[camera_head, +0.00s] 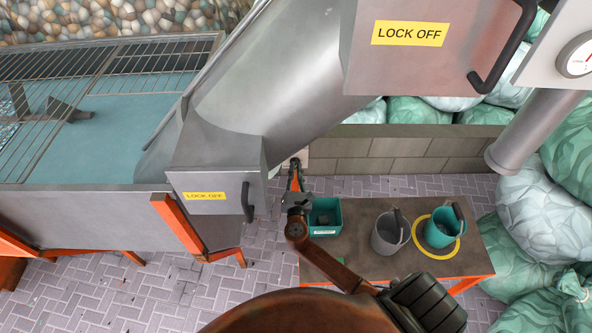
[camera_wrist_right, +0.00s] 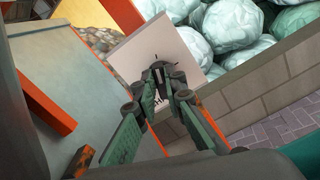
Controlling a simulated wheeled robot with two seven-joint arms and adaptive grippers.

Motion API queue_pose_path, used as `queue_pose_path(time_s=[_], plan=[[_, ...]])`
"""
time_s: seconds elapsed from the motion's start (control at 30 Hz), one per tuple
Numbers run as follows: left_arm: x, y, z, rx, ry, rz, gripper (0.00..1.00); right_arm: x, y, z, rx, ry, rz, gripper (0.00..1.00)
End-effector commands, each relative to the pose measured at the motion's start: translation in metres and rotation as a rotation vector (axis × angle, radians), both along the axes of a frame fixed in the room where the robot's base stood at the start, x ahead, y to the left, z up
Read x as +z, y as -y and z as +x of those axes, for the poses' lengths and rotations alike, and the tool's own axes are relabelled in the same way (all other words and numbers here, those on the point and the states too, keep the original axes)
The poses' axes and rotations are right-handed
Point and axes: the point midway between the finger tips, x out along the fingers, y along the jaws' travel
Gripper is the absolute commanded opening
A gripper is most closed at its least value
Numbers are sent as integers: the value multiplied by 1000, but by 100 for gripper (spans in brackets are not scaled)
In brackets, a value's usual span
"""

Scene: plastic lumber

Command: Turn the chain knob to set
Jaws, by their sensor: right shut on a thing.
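The chain knob (camera_wrist_right: 158,66) is a small dark knob on a pale square panel (camera_wrist_right: 130,48) with dark tick marks around it, in the right wrist view. My right gripper (camera_wrist_right: 160,82) is shut on the knob, its two fingers on either side of it. The fingers hide much of the knob, and its pointer and setting cannot be read. In the head view my right gripper (camera_head: 295,168) reaches to the panel (camera_head: 303,158), just right of a grey box labelled LOCK OFF; the knob itself is hidden there. My left gripper is not in view.
A table (camera_head: 345,255) holds a teal bin (camera_head: 325,228), a grey bucket (camera_head: 388,238) and a teal bucket (camera_head: 437,232) by a yellow ring. The grey LOCK OFF box (camera_head: 215,165) and its handle stand close left of my gripper. A low block wall (camera_head: 400,150) lies behind.

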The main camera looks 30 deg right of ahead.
Motion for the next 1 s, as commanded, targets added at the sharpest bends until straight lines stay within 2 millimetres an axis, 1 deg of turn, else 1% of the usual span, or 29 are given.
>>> queue_pose_path(time_s=[0.27, 0.47, 0.67, 1.0], plan=[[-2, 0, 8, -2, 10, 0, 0, -1, 0, 0, 0, 10, 17, 0], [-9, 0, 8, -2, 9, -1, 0, -2, 1, -1, -1, 53, 87, 0], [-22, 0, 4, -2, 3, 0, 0, -4, 1, -1, 0, 134, 218, 0], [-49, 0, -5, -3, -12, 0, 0, -7, 3, -2, -2, 302, 493, 0]])
